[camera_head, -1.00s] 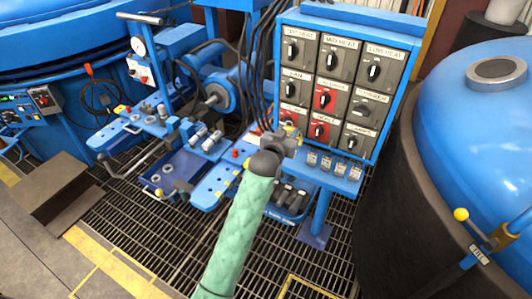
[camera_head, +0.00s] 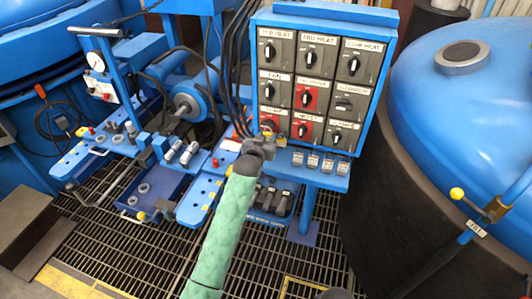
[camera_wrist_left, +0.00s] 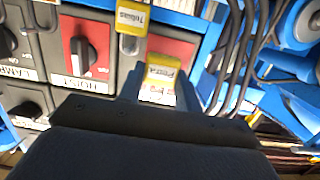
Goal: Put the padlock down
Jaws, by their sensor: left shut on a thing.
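My left gripper (camera_head: 266,138) is in front of the lower left corner of the switch panel in the head view, at the end of my green-sleeved arm. In the left wrist view it is shut on a yellow padlock (camera_wrist_left: 162,68) whose label reads Petra, upside down there. A white and red part shows just below the label, between the fingers. The padlock's far side is hidden. Another yellow padlock or tag (camera_wrist_left: 132,21), labelled Tobias, is at the panel beyond it, apart from the fingers.
The blue switch panel (camera_head: 322,14) carries black and red rotary switches. Several small tagged items (camera_head: 313,161) line the ledge under it. A blue tool tray with fittings (camera_head: 163,190) is to the left, and a large blue domed furnace (camera_head: 475,110) to the right. Grating covers the floor.

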